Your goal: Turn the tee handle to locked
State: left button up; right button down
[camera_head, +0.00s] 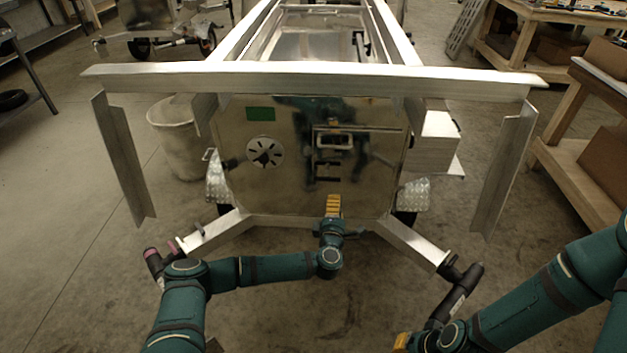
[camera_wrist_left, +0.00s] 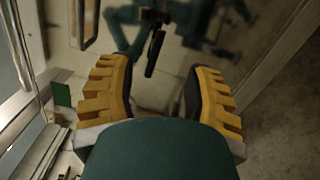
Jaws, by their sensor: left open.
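A small dark tee handle (camera_head: 328,179) is on the shiny front panel (camera_head: 380,185) of the trailer, below a silver pull handle (camera_head: 333,142). Its bar looks roughly level in the head view, though reflections blur it. In the left wrist view the dark tee handle (camera_wrist_left: 154,52) stands beyond the fingertips, roughly between them. My left gripper (camera_head: 333,198) is just below the handle, its fingers apart and empty in the left wrist view (camera_wrist_left: 156,75). My right gripper (camera_head: 403,342) is cut off at the bottom edge, far from the panel.
A round vent (camera_head: 264,152) and a green label (camera_head: 261,114) are on the panel's left. An aluminium beam (camera_head: 320,80) crosses above it, with angled drawbars below. A bin (camera_head: 178,140) stands at left; a wooden bench (camera_head: 570,160) is at right.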

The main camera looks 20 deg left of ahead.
aim_at(327, 174)
pick_arm(q)
jog(key=shift+n+y, duration=0.8)
jog(key=shift+y, duration=0.1)
jog(key=a+b+x, duration=0.1)
jog(key=x, duration=0.4)
jog(key=a+b+x, duration=0.1)
jog(key=x, duration=0.3)
jog(key=b+x, duration=0.1)
jog(key=x, duration=0.4)
jog(key=shift+s+a+f, duration=0.1)
jog(key=shift+a+f, duration=0.2)
jog(key=shift+a, duration=0.2)
grip_shut()
